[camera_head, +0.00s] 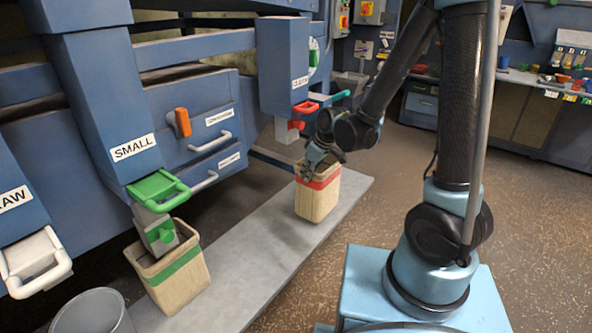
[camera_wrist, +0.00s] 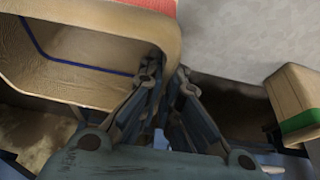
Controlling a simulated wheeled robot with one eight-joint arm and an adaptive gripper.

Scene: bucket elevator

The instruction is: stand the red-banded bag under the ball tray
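The red-banded bag (camera_head: 318,200) is tan, open-topped and roughly upright over the far part of the grey slab. Whether its base touches the slab is hard to tell. My gripper (camera_head: 318,160) is at its upper rim. In the wrist view the fingertips (camera_wrist: 166,76) are close together on either side of the bag's rim (camera_wrist: 168,45), one inside and one outside, and look shut on it. Two drawer fronts with white handles (camera_head: 211,142) are on the blue machine to the left; their small labels are not readable, so I cannot tell which part is the ball tray.
A green-banded bag (camera_head: 178,283) stands on the near slab (camera_head: 250,240) under the SMALL chute (camera_head: 128,150). A grey bucket (camera_head: 93,313) is at the lower left. A chute with a red handle (camera_head: 306,107) hangs behind my gripper. The slab between the bags is clear.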

